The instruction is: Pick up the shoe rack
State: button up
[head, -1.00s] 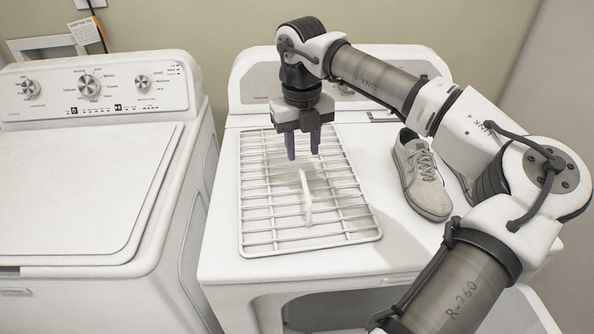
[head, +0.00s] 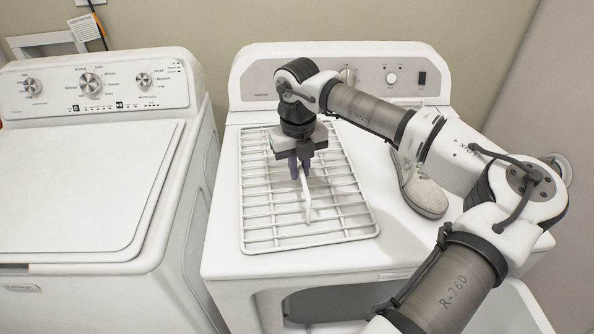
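The shoe rack (head: 258,240) is a white wire grid lying flat on top of the right-hand machine. A thin white upright piece (head: 307,205) stands near its middle. The rack still rests on the machine top. My gripper hides some of the rack's far bars.
A grey-white shoe (head: 424,193) stands right of the rack, partly behind my arm. A white washer (head: 80,190) stands at the left, separated by a narrow gap. The dryer's control panel (head: 258,82) rises behind the rack. The dryer's front opening (head: 330,302) shows below.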

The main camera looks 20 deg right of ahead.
grip_shut()
dwell(1.2)
jog(key=shift+r, duration=0.1)
